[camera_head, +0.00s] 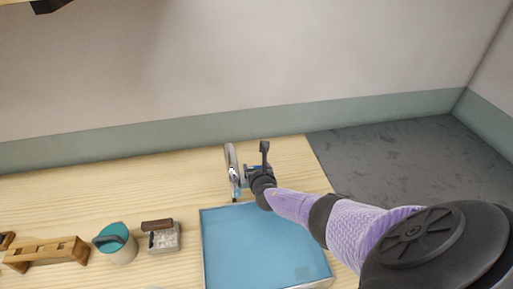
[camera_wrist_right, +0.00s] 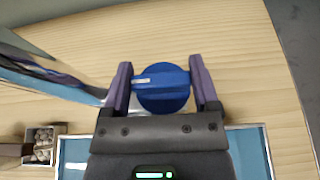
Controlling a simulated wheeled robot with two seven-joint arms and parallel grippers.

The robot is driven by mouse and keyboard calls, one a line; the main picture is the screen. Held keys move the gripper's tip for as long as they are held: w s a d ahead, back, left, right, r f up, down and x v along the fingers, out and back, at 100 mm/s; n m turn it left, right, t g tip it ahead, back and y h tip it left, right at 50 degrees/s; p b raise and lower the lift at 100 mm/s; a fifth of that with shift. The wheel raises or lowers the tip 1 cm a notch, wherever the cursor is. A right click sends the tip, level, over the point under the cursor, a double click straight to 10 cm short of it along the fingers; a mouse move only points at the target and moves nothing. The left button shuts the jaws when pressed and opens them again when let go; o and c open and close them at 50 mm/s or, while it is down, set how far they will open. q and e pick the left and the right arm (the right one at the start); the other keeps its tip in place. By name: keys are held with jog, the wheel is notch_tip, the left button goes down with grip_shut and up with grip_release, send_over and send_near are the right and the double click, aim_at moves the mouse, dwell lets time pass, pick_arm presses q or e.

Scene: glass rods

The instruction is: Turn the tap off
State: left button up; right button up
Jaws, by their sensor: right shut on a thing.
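The tap shows in the head view as a curved chrome spout (camera_head: 232,170) standing at the back edge of the blue basin (camera_head: 262,245). Its round blue knob (camera_wrist_right: 163,88) is seen from above in the right wrist view, with a pale mark on its left side. My right gripper (camera_wrist_right: 162,85) is shut on the blue knob, one finger on each side. In the head view my right gripper (camera_head: 258,172) is beside the spout and partly hides the knob. The chrome spout also shows blurred in the wrist view (camera_wrist_right: 50,75). My left gripper is not in view.
A white pot with a teal lid (camera_head: 115,242), a small box of pale pieces with a brown block (camera_head: 163,238) and a wooden rack (camera_head: 48,253) stand left of the basin. The wooden counter (camera_head: 130,180) is clear behind them. Its right edge borders a dark floor.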

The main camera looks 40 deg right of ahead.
jog(key=o, duration=1.1)
jog(key=p+v, duration=0.7)
jog(key=v, duration=0.3)
jog(key=shift+f, duration=0.1)
